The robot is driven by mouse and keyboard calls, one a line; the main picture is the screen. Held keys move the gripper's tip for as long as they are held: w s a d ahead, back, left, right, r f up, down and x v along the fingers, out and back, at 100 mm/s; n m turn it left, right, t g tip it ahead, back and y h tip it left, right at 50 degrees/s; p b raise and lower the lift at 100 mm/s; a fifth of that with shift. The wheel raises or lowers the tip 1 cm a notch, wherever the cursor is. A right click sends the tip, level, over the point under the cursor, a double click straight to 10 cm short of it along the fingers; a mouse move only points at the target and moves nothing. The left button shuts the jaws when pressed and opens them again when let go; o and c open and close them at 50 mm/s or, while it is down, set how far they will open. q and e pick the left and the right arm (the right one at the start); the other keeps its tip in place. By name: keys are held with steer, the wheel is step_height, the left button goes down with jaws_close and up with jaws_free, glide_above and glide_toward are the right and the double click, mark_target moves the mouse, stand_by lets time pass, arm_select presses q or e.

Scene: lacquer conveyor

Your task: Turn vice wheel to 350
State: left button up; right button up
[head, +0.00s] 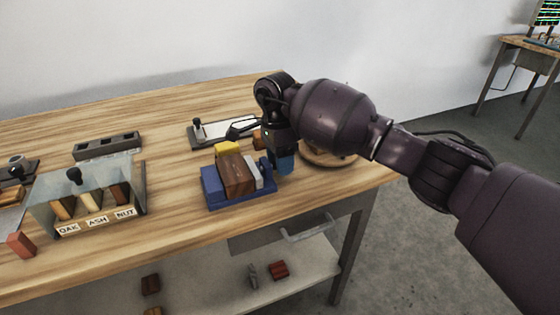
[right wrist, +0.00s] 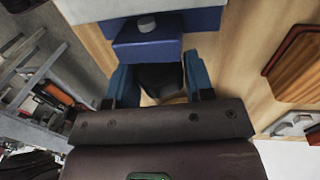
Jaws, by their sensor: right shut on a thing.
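The blue vice (head: 243,200) stands near the table's front edge, with a brown wooden block (head: 236,174) between its jaws. Blue vice parts also show at the top of the right wrist view (right wrist: 150,42). My right gripper (head: 285,164) is at the vice's right end, pointing down. In the right wrist view its blue fingers (right wrist: 160,78) are on either side of a dark part (right wrist: 161,76), apparently the vice wheel, and shut on it. The wheel is mostly hidden by the gripper in the head view. I cannot read any angle mark. My left gripper is not in view.
A sorting bin (head: 88,200) labelled OAK, ASH and NUT stands at left. A round wooden board (head: 330,158) is behind my wrist. A drawer handle (head: 306,229) sticks out below.

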steer(key=shift+w+f+g+h+b, duration=0.1)
steer(key=shift+f+g+h+b, duration=0.25)
steer(key=shift+g+b, duration=0.35)
steer(key=shift+g, duration=0.4)
steer(key=shift+r+g, duration=0.15)
steer(key=shift+g, duration=0.35)
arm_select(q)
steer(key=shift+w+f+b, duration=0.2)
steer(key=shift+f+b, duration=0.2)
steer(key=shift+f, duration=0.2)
arm_select(e)
steer(key=shift+r+g+h, duration=0.1)
steer(key=shift+g+h, duration=0.25)
steer(key=shift+g, duration=0.05)
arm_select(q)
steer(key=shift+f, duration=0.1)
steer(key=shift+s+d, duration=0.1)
arm_select(e)
steer(key=o, duration=0.9)
